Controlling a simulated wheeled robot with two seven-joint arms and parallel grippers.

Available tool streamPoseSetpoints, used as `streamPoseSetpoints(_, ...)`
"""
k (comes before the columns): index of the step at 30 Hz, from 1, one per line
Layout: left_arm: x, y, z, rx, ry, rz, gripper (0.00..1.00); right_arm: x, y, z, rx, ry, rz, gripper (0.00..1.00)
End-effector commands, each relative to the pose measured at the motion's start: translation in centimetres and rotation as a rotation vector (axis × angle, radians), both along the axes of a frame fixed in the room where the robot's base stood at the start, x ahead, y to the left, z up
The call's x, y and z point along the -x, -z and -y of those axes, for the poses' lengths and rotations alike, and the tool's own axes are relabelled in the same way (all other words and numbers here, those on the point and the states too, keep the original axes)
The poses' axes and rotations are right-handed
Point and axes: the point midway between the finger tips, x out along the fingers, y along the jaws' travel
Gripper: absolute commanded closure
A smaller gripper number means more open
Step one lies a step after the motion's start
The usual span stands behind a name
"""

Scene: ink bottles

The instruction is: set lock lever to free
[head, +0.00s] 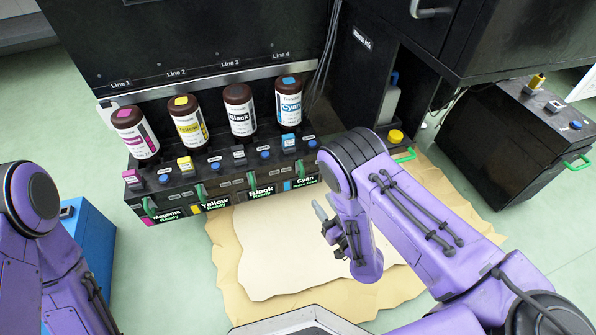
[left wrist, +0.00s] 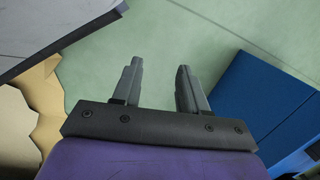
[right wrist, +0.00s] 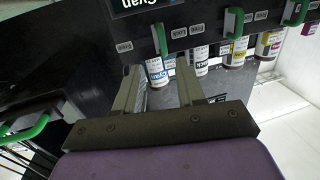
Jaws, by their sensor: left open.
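A black ink station (head: 222,182) stands at the back with bays marked Magenta, Yellow, Black and Cyan. Green levers show on its front, such as one at the Magenta bay (head: 148,206) and one at the Yellow bay (head: 201,190). In the right wrist view, which sees the station upside down, a green lever (right wrist: 160,38) stands beside the Cyan label. My right gripper (head: 326,222) is in front of the Cyan end, over the sheets; its fingers are apart and empty (right wrist: 162,82), clear of the levers. My left gripper (left wrist: 159,80) is open and empty above the floor.
Magenta (head: 134,134), yellow (head: 188,122), black (head: 240,112) and cyan (head: 289,104) bottles stand behind the bays. Tan sheets (head: 280,248) cover the floor in front. A dark cabinet with a yellow-capped container (head: 396,136) and a black bin (head: 522,135) stand right.

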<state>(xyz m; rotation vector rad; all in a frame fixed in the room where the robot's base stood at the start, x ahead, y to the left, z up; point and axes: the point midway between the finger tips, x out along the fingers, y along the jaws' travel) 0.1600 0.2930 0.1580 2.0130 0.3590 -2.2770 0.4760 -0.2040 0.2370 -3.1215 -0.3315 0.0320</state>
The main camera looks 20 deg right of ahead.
Motion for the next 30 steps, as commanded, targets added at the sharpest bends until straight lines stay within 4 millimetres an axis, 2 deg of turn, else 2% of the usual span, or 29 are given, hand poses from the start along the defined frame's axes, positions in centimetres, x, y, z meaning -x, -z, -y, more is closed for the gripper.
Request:
streamPoseSetpoints(5,1.0,0.6,-0.2,0.023,0.052,-0.074,0.57,-2.5,0.0,-1.0,-0.007,-0.014,0.025,0.61)
streamPoseSetpoints(9,2.4,0.9,-0.6,0.057,0.126,-0.181,0.57,-5.8,0.1,-2.1,-0.007,-0.02,0.024,0.61)
streamPoseSetpoints(15,0.5,3.4,-2.3,-0.006,0.14,-0.071,0.57,-9.5,0.1,-3.0,-0.006,-0.021,0.02,0.61)
streamPoseSetpoints(19,-0.3,3.9,-2.8,-0.027,0.145,-0.031,0.57,-10.5,-0.1,-3.3,-0.006,-0.022,0.017,0.61)
streamPoseSetpoints(27,-0.5,3.9,-3.0,-0.031,0.144,-0.022,0.57,-10.7,-0.2,-3.2,-0.006,-0.019,0.016,0.61)
streamPoseSetpoints(29,-0.5,3.9,-3.0,-0.031,0.144,-0.022,0.57,-10.7,-0.2,-3.2,-0.006,-0.019,0.016,0.81)
streamPoseSetpoints(30,-0.5,3.9,-3.0,-0.031,0.144,-0.022,0.57,-10.7,-0.2,-3.2,-0.006,-0.019,0.016,0.94)
